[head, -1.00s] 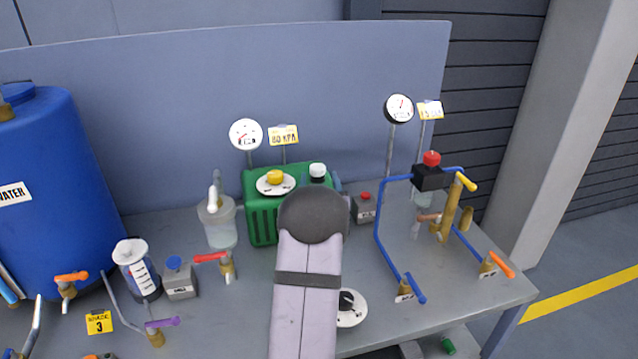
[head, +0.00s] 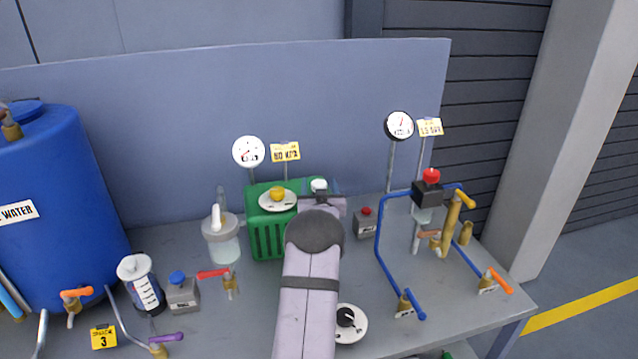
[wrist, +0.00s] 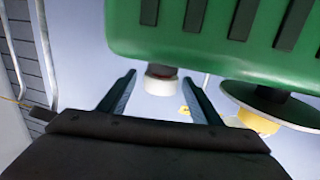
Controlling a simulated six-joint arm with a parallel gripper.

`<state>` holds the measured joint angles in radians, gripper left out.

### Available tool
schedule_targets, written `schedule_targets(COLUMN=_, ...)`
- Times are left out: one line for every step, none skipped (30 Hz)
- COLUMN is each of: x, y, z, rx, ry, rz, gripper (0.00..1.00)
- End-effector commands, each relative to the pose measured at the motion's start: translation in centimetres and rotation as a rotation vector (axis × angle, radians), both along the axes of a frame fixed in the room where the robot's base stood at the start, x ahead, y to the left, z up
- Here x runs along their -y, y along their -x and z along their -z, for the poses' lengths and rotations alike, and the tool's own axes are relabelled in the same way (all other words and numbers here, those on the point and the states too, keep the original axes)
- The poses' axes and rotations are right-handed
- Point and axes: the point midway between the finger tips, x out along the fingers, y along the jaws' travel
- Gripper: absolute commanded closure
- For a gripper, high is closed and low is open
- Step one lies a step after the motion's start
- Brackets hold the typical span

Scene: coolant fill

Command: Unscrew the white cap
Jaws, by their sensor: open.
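The white cap (head: 319,184) sits on the top right of the green ribbed tank (head: 266,236). In the wrist view, which is upside down, the white cap (wrist: 160,83) shows beyond the fingertips, in the gap between them. My gripper (wrist: 160,77) is open, with a dark finger on each side of the cap in the picture; I see no contact. In the head view my arm's end is at the tank's right side and partly hides it, and the fingers are hard to make out. A yellow knob (head: 277,193) on a white dial plate stands left of the cap.
A round gauge (head: 248,151) and a yellow sign (head: 285,152) stand behind the tank. A grey box with a red button (head: 366,223) is to the right, then blue pipes (head: 379,245). A clear jar (head: 222,239) stands to the left.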

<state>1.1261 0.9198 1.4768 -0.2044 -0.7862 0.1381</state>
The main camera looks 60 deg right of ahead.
Motion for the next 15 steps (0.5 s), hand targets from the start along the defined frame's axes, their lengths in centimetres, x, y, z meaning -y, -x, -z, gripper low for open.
schedule_targets(x=0.06, y=-0.08, z=-0.01, rx=0.0, ry=0.0, rz=0.0, gripper=0.41)
schedule_targets(x=0.08, y=-0.08, z=0.01, rx=0.0, ry=0.0, rz=0.0, gripper=0.41)
schedule_targets(x=0.1, y=-0.09, z=0.03, rx=-0.001, ry=-0.001, rz=0.0, gripper=0.41)
schedule_targets(x=0.1, y=-0.09, z=0.04, rx=-0.001, ry=-0.001, rz=0.0, gripper=0.41)
schedule_targets(x=0.1, y=-0.09, z=0.04, rx=-0.001, ry=-0.001, rz=0.0, gripper=0.41)
schedule_targets(x=0.1, y=-0.09, z=0.04, rx=-0.001, ry=-0.001, rz=0.0, gripper=0.41)
schedule_targets(x=0.1, y=-0.09, z=0.04, rx=-0.001, ry=-0.001, rz=0.0, gripper=0.41)
schedule_targets(x=0.1, y=-0.09, z=0.04, rx=-0.001, ry=-0.001, rz=0.0, gripper=0.41)
schedule_targets(x=0.1, y=-0.08, z=0.04, rx=-0.001, ry=-0.001, rz=0.0, gripper=0.41)
schedule_targets(x=0.1, y=-0.08, z=0.04, rx=-0.001, ry=-0.001, rz=0.0, gripper=0.46)
schedule_targets(x=0.1, y=-0.08, z=0.04, rx=-0.001, ry=-0.001, rz=0.0, gripper=0.53)
schedule_targets(x=0.1, y=-0.08, z=0.04, rx=-0.001, ry=-0.001, rz=0.0, gripper=0.63)
schedule_targets(x=0.09, y=-0.07, z=0.04, rx=-0.001, ry=-0.001, rz=0.0, gripper=0.7)
schedule_targets(x=0.1, y=-0.07, z=0.04, rx=-0.001, ry=-0.001, rz=0.0, gripper=0.77)
schedule_targets(x=0.09, y=-0.07, z=0.03, rx=-0.001, ry=-0.001, rz=0.0, gripper=0.85)
